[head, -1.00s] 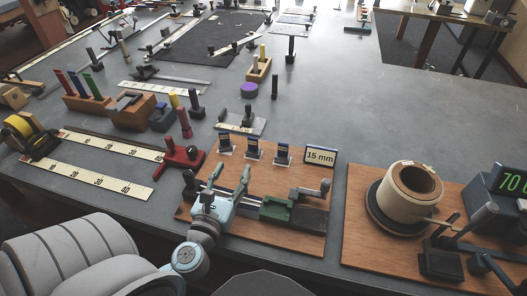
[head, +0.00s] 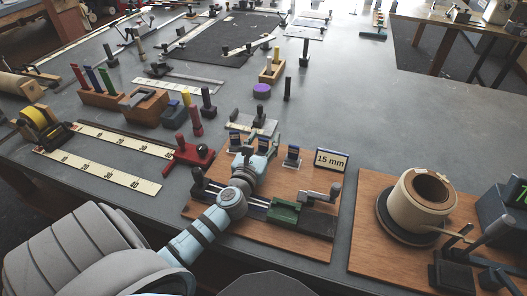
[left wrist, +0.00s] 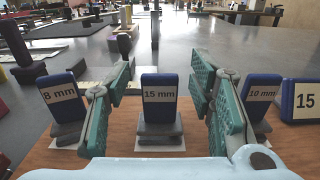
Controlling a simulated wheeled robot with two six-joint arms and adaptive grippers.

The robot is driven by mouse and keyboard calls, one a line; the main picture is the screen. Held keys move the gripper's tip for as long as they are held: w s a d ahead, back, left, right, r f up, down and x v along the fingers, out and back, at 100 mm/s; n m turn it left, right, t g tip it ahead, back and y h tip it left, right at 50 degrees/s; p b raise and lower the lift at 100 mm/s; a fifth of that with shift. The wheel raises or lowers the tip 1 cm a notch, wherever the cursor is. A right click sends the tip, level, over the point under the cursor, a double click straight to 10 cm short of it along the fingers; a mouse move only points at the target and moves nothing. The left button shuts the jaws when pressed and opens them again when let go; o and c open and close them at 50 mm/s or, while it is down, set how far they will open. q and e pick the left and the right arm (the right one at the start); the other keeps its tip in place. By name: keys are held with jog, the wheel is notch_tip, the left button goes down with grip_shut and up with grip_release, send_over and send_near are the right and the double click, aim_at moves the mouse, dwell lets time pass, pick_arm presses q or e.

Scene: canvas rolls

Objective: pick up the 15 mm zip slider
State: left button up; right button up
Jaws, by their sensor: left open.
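The 15 mm zip slider (left wrist: 159,108) is a small blue-topped block with a white "15 mm" label and a dark grey foot. It stands upright on the wooden board, between two like ones: the 8 mm slider (left wrist: 63,105) on the left and the 10 mm slider (left wrist: 260,100) on the right. My left gripper (left wrist: 160,85) is open, its teal fingers either side of the 15 mm slider with visible gaps. In the head view my left gripper (head: 252,155) is at the slider row and largely hides the middle slider. My right gripper is not in view.
A "15 mm" sign (head: 332,160) stands right of the row. A green block (head: 284,212) sits on a rail fixture in front. A tape roll (head: 423,196) stands on the right board. A red-based tool (head: 189,157) lies to the left.

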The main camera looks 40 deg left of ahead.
pick_arm(q)
grip_shut()
